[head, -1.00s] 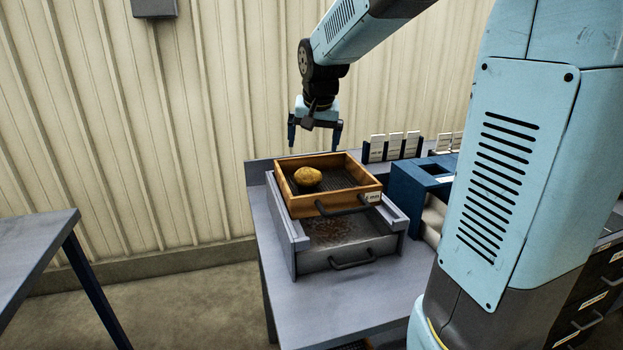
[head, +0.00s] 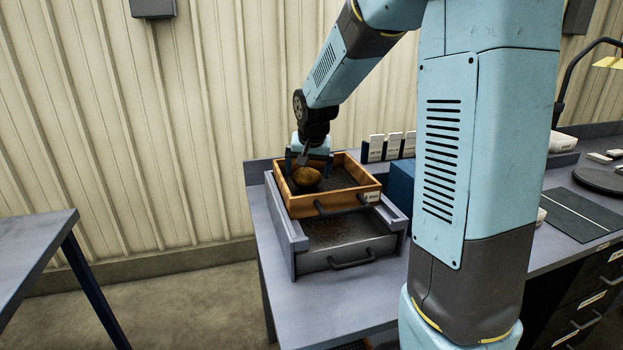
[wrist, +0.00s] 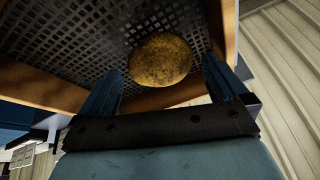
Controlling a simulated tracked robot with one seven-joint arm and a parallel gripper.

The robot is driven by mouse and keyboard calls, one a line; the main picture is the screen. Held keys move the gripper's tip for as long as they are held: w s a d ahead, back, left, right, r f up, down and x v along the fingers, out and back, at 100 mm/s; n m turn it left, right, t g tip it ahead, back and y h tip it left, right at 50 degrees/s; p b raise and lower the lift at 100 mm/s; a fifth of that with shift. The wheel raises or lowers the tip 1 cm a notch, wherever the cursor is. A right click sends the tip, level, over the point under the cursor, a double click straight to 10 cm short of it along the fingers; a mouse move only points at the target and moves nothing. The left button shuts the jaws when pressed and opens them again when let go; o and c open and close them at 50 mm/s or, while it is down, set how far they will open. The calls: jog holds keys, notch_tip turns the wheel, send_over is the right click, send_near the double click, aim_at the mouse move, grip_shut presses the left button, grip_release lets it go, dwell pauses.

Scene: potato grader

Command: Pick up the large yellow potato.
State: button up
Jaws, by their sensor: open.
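The large yellow potato (head: 306,177) lies on the mesh floor of the wooden sieve tray (head: 346,205), towards its left back corner. It also shows in the wrist view (wrist: 160,60), beyond and between my two fingers. My gripper (head: 310,169) is open over the back left of the tray, with its fingers close to the potato. In the wrist view my gripper (wrist: 158,84) has a finger on each side of the potato's near part, with gaps showing. The gripper is empty. Whether a fingertip touches the potato, I cannot tell.
The wooden tray rests on a grey metal box (head: 350,248) with a handle, on a grey bench (head: 330,310). White cards (head: 376,148) stand in a rack behind, and a blue box (head: 400,183) is to the right. Another table (head: 35,238) stands at the left.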

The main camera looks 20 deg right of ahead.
jog(key=x, duration=0.2)
jog(key=shift+w+f, duration=0.15)
jog(key=shift+f, duration=0.15)
jog(key=c, duration=1)
jog(key=shift+r, duration=0.15)
